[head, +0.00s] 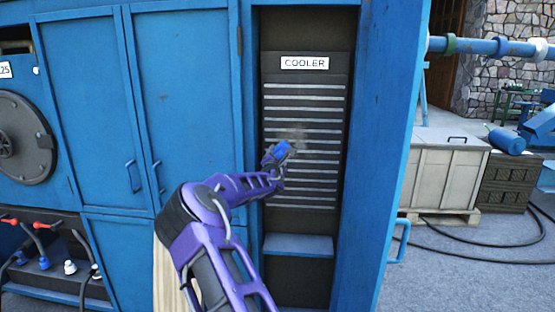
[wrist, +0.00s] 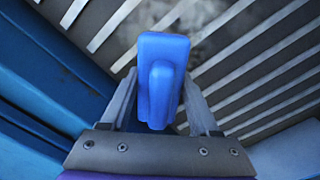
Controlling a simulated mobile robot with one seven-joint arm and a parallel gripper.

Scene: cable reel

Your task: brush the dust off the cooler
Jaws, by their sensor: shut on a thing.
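The cooler (head: 306,190) is a dark panel with several pale horizontal slats, set in a recess of the blue cabinet under a "COOLER" label (head: 305,63). A greyish dust patch (head: 297,135) shows on the slats near the middle; it also shows as a pale blur in the wrist view (wrist: 205,35). My gripper (head: 277,158) is in front of the slats, just below and left of the dust. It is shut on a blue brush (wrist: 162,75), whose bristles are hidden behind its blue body. I cannot tell whether the brush touches the slats.
A small blue ledge (head: 298,245) juts out below the cooler. The recess has blue side walls, the right one (head: 377,150) standing close. Blue cabinet doors (head: 185,95) are shut at left. A pale crate (head: 440,175) stands outside at right.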

